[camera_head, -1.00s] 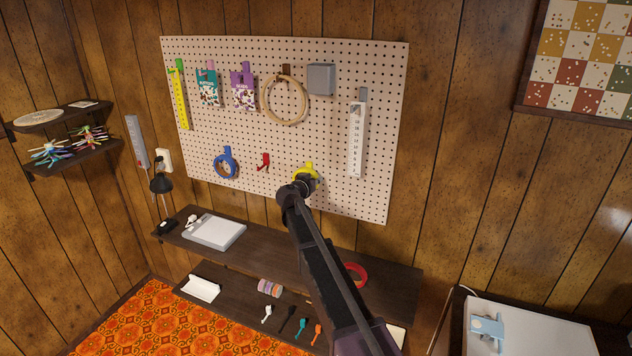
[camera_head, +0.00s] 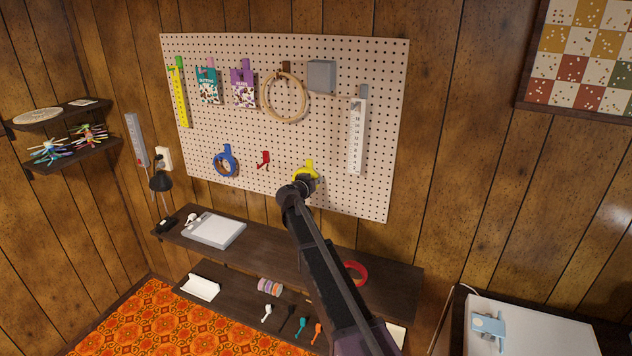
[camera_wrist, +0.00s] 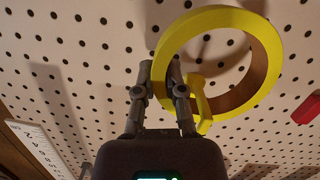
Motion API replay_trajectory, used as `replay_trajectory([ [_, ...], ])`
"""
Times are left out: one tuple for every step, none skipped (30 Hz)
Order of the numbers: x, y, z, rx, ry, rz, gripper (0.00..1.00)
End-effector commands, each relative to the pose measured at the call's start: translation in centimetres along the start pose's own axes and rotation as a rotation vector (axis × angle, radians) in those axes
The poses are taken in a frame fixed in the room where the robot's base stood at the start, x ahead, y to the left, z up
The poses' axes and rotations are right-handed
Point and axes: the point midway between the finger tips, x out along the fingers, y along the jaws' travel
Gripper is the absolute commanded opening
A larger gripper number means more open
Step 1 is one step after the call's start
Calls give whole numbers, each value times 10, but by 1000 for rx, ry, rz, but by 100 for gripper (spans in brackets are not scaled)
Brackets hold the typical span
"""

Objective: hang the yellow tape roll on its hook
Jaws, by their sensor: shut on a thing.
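The yellow tape roll (camera_wrist: 264,38) is a yellow ring with a brown inner face, close to the pegboard in the wrist view. My gripper (camera_wrist: 160,72) is shut on the roll's rim, at the ring's left side in that view. The yellow hook (camera_wrist: 200,98) shows at the ring's lower edge, with its tip seen within the ring's opening. I cannot tell whether the roll bears on the hook. In the head view my gripper (camera_head: 304,186) is at the board's lower part and hides most of the roll; the yellow hook (camera_head: 310,165) shows just above.
The pegboard (camera_head: 330,130) also holds a blue tape roll (camera_head: 217,164), a red hook (camera_head: 263,159), a wooden hoop (camera_head: 266,108) and a white ruler (camera_head: 356,136). A dark shelf (camera_head: 270,245) below carries a red tape roll (camera_head: 364,273). Board around the yellow hook is bare.

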Motion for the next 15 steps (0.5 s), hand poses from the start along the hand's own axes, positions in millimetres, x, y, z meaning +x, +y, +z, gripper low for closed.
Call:
replay_trajectory([
  [0,0,1,0,0,0,0],
  [0,0,2,0,0,0,0],
  [0,0,2,0,0,0,0],
  [1,-1,3,0,0,0,0],
  [1,-1,3,0,0,0,0],
  [1,-1,4,0,0,0,0],
  [1,-1,4,0,0,0,0],
  [1,-1,4,0,0,0,0],
  [1,-1,5,0,0,0,0],
  [1,-1,5,0,0,0,0],
  [1,-1,6,0,0,0,0],
  [1,-1,6,0,0,0,0],
  [1,-1,6,0,0,0,0],
  [1,-1,6,0,0,0,0],
  [1,-1,6,0,0,0,0],
])
